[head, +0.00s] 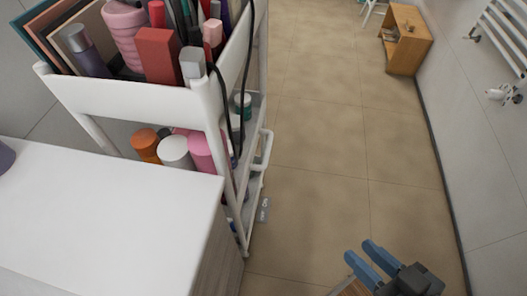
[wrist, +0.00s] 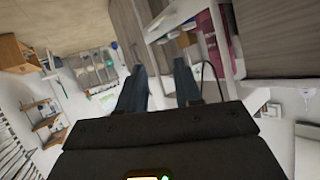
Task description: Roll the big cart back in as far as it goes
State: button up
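The big white cart (head: 135,98) stands upright at the left in the head view, behind the white counter. Its top tray is packed with cosmetics, and a lower shelf holds more jars. A white handle bar (head: 266,150) juts from its right side, facing the open floor. My gripper (head: 360,251) is at the lower right of the head view, to the right of the cart and apart from it. In the wrist view, its two fingers (wrist: 160,66) are spread with nothing between them. Part of the white cart frame shows beyond them, turned sideways. The cart's wheels are hidden.
A white counter (head: 100,215) with a wood-look side fills the lower left, close to the cart. Dark cables hang down the cart's side. The tiled floor (head: 320,130) to the right is clear. A wooden cabinet (head: 406,40) and a towel rail (head: 503,35) are along the right wall.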

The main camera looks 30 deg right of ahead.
jog(key=shift+o, duration=0.5)
jog(key=w+f+m+g, duration=0.1)
jog(key=w+f, duration=0.3)
jog(key=f, duration=0.4)
jog(key=w+f+m+g+y+b, duration=0.1)
jog(key=w+f+m+g, duration=0.1)
jog(key=f, duration=0.6)
jog(key=shift+w+d+f+m+y, duration=0.2)
jog(key=shift+w+d+m+y, duration=0.15)
jog(key=shift+w+m, duration=0.4)
jog(key=m+t+y+b, duration=0.1)
jog(key=m+y+b, duration=0.1)
jog(key=y, duration=0.9)
send_near(268, 151)
jog(key=w+a+f, duration=0.1)
jog(key=w+a, duration=0.1)
jog(key=w, duration=0.1)
jog(key=shift+h, duration=0.25)
jog(key=x, duration=0.6)
jog(key=shift+w+a+f, duration=0.15)
jog(key=shift+a+f, duration=0.1)
grip_shut()
